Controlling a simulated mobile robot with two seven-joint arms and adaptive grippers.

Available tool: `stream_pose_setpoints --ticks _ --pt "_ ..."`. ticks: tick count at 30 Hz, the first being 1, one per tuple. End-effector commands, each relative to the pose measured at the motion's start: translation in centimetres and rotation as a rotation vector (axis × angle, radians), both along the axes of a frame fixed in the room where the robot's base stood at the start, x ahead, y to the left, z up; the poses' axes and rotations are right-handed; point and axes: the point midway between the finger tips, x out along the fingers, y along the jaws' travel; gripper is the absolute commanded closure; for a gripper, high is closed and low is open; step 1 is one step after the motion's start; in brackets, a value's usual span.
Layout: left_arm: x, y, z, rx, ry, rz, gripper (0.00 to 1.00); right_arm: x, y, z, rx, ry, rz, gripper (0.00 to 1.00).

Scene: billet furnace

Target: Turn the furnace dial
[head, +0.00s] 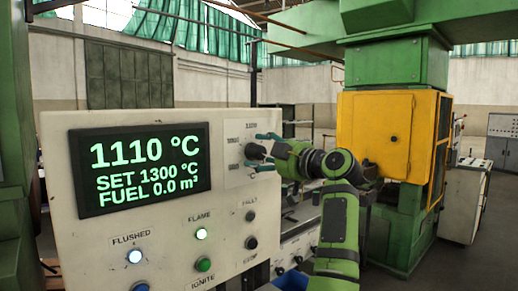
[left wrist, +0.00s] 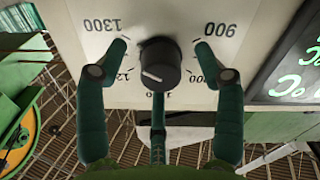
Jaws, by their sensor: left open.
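The furnace dial is a dark round knob (left wrist: 160,64) on a pale panel, with a white pointer line towards the lower left in the left wrist view. Scale marks 1300 and 900 show at upper left and upper right; others are partly hidden. In the head view the dial (head: 254,151) is partly covered by my left gripper (head: 262,151). My left gripper (left wrist: 161,47) is open, with a green finger on either side of the dial and a third below it. Gaps show between the side fingers and the dial. My right gripper is not in view.
The panel (head: 60,180) carries a screen (head: 140,168) reading 1110 °C, SET 1300 °C and FUEL 0.0 m³. A lit white button (head: 135,256), a green button (head: 203,264) and dark buttons sit below. A yellow cabinet (head: 375,130) on a green machine stands behind my arm.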

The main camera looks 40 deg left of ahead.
Motion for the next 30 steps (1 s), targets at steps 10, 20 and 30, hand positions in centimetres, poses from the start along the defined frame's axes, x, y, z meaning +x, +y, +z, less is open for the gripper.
stream_pose_setpoints --ticks 10,20,30 --pt "0.2 1.6 -0.1 0.002 0.0 -0.001 0.31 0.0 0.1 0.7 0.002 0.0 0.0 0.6" --pt "0.2 1.6 -0.1 0.001 0.0 0.0 0.88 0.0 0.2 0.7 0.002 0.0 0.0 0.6" --pt "0.2 1.6 -0.2 -0.003 -0.031 0.0 0.88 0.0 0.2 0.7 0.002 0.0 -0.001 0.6"
